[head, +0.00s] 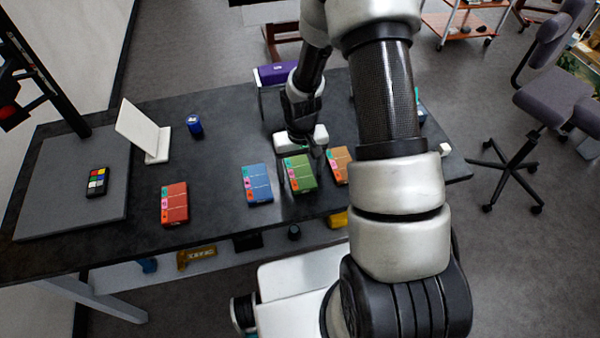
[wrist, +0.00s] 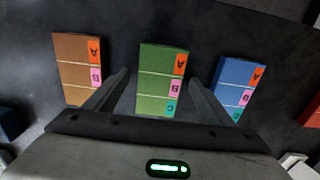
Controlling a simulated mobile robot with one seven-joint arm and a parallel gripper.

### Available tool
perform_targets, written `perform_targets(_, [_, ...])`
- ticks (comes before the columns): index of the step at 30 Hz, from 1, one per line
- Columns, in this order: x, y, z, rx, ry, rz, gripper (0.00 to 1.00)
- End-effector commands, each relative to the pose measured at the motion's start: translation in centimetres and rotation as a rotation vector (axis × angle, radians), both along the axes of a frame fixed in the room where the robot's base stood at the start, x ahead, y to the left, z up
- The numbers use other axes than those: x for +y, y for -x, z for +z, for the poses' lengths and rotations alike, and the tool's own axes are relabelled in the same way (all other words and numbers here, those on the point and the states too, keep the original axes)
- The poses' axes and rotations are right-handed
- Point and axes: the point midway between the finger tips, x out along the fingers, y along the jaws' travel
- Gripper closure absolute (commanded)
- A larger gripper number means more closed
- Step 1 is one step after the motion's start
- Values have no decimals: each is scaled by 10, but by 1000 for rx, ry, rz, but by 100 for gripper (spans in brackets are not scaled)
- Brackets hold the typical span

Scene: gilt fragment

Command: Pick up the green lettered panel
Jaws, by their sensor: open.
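The green lettered panel (head: 299,174) is a flat green block with coloured letter tabs along one edge, lying on the dark table. In the wrist view the green panel (wrist: 160,82) sits in the middle, between my two fingers. My gripper (wrist: 161,84) is open, with one finger on each side of the panel; I cannot tell whether they touch it. In the head view my gripper (head: 312,152) is above the far part of the green panel and hides a little of it.
A blue panel (head: 257,184) lies just left of the green one and an orange-brown panel (head: 338,164) just right. A red panel (head: 174,204) is farther left on the dark table (head: 220,226). A white stand (head: 146,132) and blue can (head: 194,125) are behind.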

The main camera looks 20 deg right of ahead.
Motion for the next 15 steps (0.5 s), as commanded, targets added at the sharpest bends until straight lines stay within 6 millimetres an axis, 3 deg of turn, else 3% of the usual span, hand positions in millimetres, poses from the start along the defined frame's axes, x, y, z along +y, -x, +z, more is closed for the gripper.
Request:
perform_targets(2, [0, 0, 0, 0, 0, 0, 25])
perform_targets(10, [0, 0, 0, 0, 0, -1, 69])
perform_targets(15, [0, 0, 1, 0, 0, -1, 70])
